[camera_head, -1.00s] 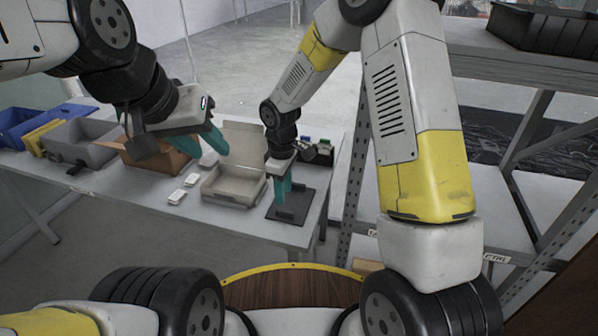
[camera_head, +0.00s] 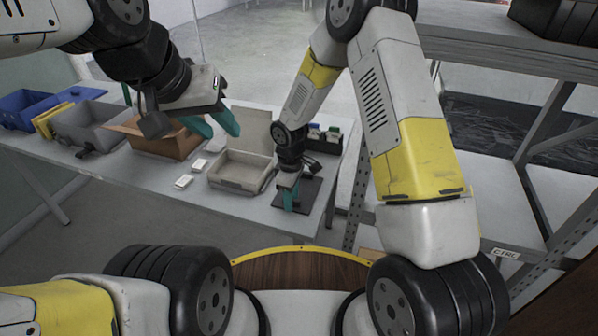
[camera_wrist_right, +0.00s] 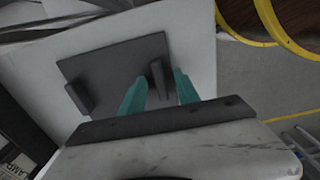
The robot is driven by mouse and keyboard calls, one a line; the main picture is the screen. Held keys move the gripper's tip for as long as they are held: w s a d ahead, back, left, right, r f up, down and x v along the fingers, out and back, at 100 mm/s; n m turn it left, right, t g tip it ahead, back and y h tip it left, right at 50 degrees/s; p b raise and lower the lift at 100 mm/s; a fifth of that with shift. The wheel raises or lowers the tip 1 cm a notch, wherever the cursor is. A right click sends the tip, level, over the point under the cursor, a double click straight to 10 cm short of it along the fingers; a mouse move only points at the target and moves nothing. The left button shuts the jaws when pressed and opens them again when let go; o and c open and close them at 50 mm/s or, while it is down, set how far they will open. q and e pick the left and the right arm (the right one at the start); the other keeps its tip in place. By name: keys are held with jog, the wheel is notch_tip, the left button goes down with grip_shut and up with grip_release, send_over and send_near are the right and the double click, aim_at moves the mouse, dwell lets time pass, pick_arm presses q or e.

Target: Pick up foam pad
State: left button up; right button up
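A flat dark square pad (camera_head: 313,191), which looks like the foam pad, lies at the right end of the grey table. In the right wrist view the pad (camera_wrist_right: 112,68) carries two raised dark bars, one at its left edge (camera_wrist_right: 79,97) and one at its right (camera_wrist_right: 158,80). My right gripper (camera_head: 290,203) points down over the pad with teal fingers apart. In the right wrist view its fingers (camera_wrist_right: 160,86) stand on either side of the right bar, with gaps showing; contact is not clear. My left gripper (camera_head: 217,128) is open and empty above the table.
An open grey case (camera_head: 238,183) stands left of the pad, with small white boxes (camera_head: 191,173) beside it. A cardboard box (camera_head: 150,141), grey bin (camera_head: 88,128) and blue bin (camera_head: 24,108) stand farther left. A metal shelf (camera_head: 500,190) is close on the right.

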grip_shut()
jog(key=shift+r, duration=0.1)
